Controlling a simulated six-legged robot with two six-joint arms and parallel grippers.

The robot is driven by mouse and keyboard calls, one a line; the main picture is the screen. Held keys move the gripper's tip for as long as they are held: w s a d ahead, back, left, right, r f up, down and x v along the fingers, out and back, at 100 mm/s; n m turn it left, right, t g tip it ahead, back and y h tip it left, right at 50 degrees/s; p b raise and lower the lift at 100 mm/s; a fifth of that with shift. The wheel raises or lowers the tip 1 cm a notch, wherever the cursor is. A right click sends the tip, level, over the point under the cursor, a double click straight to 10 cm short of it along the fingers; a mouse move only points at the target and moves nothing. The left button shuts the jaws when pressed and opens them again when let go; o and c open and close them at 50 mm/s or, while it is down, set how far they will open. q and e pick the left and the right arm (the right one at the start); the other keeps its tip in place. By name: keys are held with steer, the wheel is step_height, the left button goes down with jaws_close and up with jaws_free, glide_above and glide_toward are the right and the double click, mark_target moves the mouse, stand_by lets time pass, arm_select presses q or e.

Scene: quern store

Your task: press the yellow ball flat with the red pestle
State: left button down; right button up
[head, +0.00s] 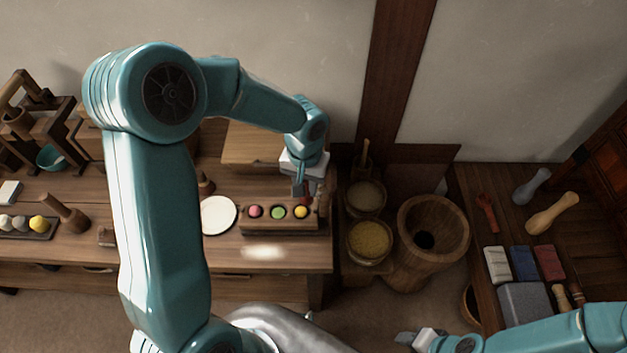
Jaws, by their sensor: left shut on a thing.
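A yellow ball (301,212) sits in the right end of a wooden holder (280,226) on the left table, beside a green ball (278,212) and a pink ball (255,211). My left gripper (304,190) is over the holder's right end, just above and behind the yellow ball. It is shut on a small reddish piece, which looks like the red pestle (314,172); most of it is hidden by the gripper. I cannot tell whether it touches the ball. My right gripper (406,338) is low at the bottom edge, away from the tables; its jaw opening is unclear.
A white plate (218,215) lies left of the holder. Another yellow ball (38,223) sits in a tray at far left. Yellow-grain (370,241) and pale (366,197) tubs and a large wooden mortar (433,228) stand right of the table. A red tool (486,212) lies on the right table.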

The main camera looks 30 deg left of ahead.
arm_select(q)
steer(key=shift+s+a+r, duration=0.2)
steer(key=shift+a, duration=0.25)
steer(key=shift+a+f, duration=0.1)
steer(key=shift+a, duration=0.1)
steer(key=shift+s+f+b, duration=0.1)
steer(key=shift+f+b, duration=0.5)
steer(key=shift+f, duration=0.5)
steer(key=shift+f+b, duration=0.85)
steer(key=shift+f, duration=0.65)
steer(key=shift+f+b, duration=0.1)
steer(key=shift+b, duration=0.25)
steer(key=shift+f+b, duration=0.35)
steer(key=shift+b, duration=0.05)
steer(key=shift+r, duration=0.1)
